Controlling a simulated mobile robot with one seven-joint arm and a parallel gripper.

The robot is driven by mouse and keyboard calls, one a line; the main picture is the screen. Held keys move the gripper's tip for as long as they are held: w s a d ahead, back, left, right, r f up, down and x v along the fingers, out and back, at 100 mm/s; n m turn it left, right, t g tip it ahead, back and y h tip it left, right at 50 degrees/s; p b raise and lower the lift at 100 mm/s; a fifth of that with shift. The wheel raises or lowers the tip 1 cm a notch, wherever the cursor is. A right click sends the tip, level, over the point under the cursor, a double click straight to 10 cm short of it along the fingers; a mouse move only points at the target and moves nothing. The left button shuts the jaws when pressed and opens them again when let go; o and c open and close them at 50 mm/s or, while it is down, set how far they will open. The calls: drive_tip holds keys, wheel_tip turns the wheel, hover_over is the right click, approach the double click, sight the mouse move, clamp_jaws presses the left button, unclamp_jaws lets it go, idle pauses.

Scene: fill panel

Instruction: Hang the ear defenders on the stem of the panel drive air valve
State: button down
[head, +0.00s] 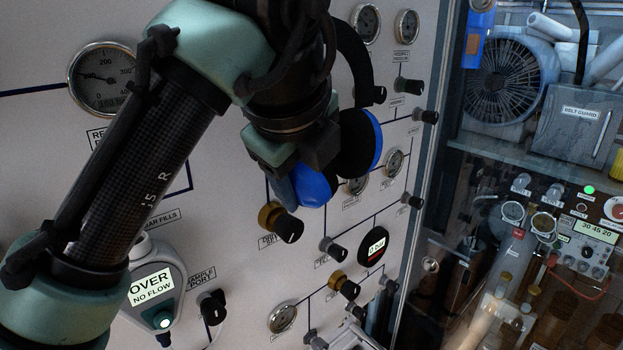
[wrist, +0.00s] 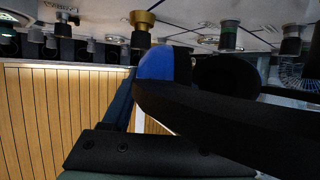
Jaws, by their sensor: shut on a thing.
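The ear defenders have blue-and-black cups (head: 362,140) and a black headband (head: 355,60) that arches up behind my arm. My gripper (head: 300,165) is shut on them, in front of the panel. In the wrist view a blue cup (wrist: 157,65) and the dark band (wrist: 230,115) fill the middle and right. A brass-collared valve with a black knob (head: 288,228) stands on the panel just below the lower cup. A brass-collared valve (wrist: 142,28) also shows in the wrist view, above the cup. Its label is partly hidden, so I cannot confirm it as the drive air valve. Contact with the stem is unclear.
The pale panel (head: 225,225) carries gauges, including a large one (head: 102,77), and several black knobs. A second brass-collared valve (head: 344,285) sits lower right. A grey meter (head: 155,285) hangs at lower left. A cluttered bench with a fan (head: 500,80) lies beyond the panel's right edge.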

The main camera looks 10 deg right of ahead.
drive_tip(key=shift+w+a+f+p, duration=0.25)
drive_tip(key=shift+w+a, duration=0.35)
drive_tip(key=shift+w, duration=0.2)
drive_tip(key=shift+w+a+f+p, duration=0.1)
drive_tip(key=shift+w+a+p, duration=0.15)
drive_tip(key=shift+w+a, duration=0.4)
drive_tip(key=shift+w+a+f+p, duration=0.25)
drive_tip(key=shift+w+a, duration=0.25)
drive_tip(key=shift+w, duration=0.4)
drive_tip(key=shift+c, duration=0.4)
unclamp_jaws()
drive_tip(key=shift+s, duration=0.1)
